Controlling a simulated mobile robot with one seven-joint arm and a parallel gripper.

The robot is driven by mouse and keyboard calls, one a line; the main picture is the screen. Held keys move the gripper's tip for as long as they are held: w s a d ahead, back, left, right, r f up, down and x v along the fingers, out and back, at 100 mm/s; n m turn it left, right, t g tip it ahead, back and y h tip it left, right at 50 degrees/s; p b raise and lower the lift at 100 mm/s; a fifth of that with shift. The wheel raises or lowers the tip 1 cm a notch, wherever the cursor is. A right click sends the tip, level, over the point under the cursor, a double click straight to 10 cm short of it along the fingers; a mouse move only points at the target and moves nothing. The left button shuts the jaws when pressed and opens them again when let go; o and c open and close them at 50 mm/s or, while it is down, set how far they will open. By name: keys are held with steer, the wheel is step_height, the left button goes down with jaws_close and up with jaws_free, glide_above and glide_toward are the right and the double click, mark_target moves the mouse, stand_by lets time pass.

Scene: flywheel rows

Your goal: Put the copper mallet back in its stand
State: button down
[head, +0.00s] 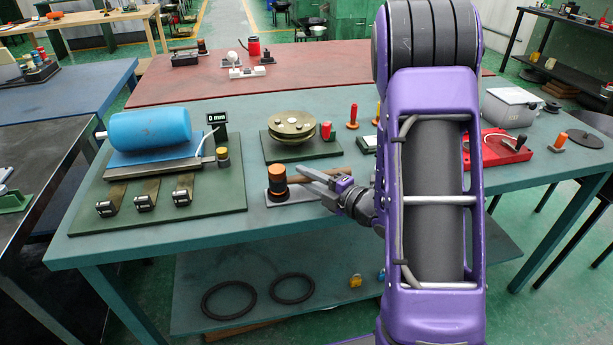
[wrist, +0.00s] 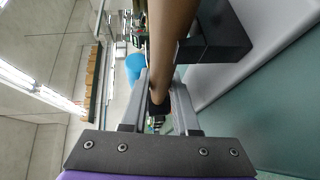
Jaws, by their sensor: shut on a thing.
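The copper mallet has a copper-coloured head with dark bands (head: 277,181) and a brown handle (wrist: 171,40). My gripper (head: 322,182) is shut on the handle, to the right of the head; the fingers show on both sides of the handle in the wrist view (wrist: 158,100). The mallet's stand (head: 297,195) is a low grey base near the table's front edge, under the head and handle. A dark block (wrist: 222,35) shows beside the handle in the wrist view. I cannot tell whether the mallet touches the stand or is just above it.
A green board (head: 230,221) with a blue cylinder (head: 150,128) stands to the left. A green stand with stacked discs (head: 292,126) is behind the mallet. A red tray (head: 512,155) and grey box (head: 510,107) are at the right. My arm hides the middle right.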

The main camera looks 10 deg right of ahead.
steer(key=c, duration=0.6)
jaws_free()
steer(key=v, duration=1.7)
steer(key=shift+s+d, duration=0.15)
steer(key=shift+d, duration=0.05)
